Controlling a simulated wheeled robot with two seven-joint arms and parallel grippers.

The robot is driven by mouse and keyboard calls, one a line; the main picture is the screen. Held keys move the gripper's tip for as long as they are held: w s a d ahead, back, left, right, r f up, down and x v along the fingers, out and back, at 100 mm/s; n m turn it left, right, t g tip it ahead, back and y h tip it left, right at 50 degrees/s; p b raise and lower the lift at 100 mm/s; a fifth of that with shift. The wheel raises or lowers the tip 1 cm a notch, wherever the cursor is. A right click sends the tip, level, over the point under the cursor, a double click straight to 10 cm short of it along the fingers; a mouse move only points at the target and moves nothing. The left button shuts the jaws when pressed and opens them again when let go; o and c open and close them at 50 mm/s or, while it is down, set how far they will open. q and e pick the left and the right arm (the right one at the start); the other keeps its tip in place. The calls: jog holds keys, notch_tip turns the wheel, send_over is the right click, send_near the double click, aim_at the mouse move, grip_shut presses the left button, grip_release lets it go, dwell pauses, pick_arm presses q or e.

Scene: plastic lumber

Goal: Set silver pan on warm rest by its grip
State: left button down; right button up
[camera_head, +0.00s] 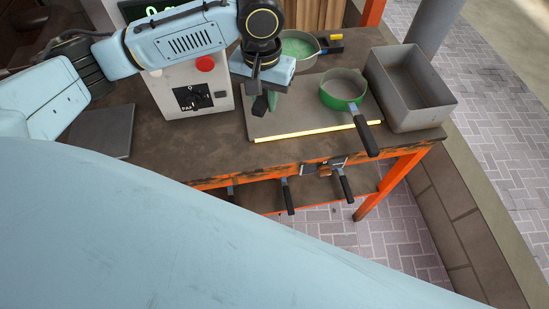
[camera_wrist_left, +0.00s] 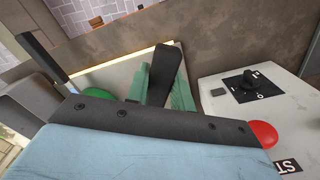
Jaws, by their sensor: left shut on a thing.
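My left gripper (camera_head: 262,103) is over the left part of a grey plate with a glowing yellow front strip (camera_head: 300,133), which looks like the warm rest. In the left wrist view its green fingers (camera_wrist_left: 163,88) are shut on a black grip (camera_wrist_left: 168,68). The silver pan (camera_head: 316,57), with green contents, is just behind the gripper; the arm hides part of it and where it joins the grip. Whether its base touches anything is unclear. A green pan (camera_head: 343,88) stands on the right part of the plate, its black handle (camera_head: 365,133) pointing forward. My right gripper is not seen.
A deep grey bin (camera_head: 425,112) stands right of the plate. A white control box (camera_head: 190,92) with a red button (camera_head: 205,63) stands left. A dark flat slab (camera_head: 102,132) lies farther left. Black-handled items (camera_head: 288,195) hang along the table front.

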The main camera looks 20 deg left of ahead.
pick_arm(q)
jog(key=s+d+f+n+p, duration=0.1)
jog(key=s+d+f+p, duration=0.2)
jog(key=s+p, duration=0.3)
jog(key=s+d+f+n+p, duration=0.1)
jog(key=s+d+f+p, duration=0.25)
jog(key=s, duration=0.45)
jog(key=s+d+f+n+p, duration=0.1)
jog(key=s+d+f+p, duration=0.15)
jog(key=s+p, duration=0.35)
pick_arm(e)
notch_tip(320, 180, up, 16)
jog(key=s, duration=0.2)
pick_arm(q)
jog(key=w+a+b, duration=0.1)
jog(key=w+b, duration=0.2)
jog(key=w, duration=0.2)
jog(key=w+a+b, duration=0.2)
jog(key=w+b, duration=0.1)
jog(key=w, duration=0.2)
jog(key=w+a+f+b, duration=0.1)
jog(key=w+a+b, duration=0.1)
jog(key=w, duration=0.3)
jog(key=shift+w+f+b, duration=0.1)
jog(key=shift+b, duration=0.45)
jog(key=shift+f, duration=1.1)
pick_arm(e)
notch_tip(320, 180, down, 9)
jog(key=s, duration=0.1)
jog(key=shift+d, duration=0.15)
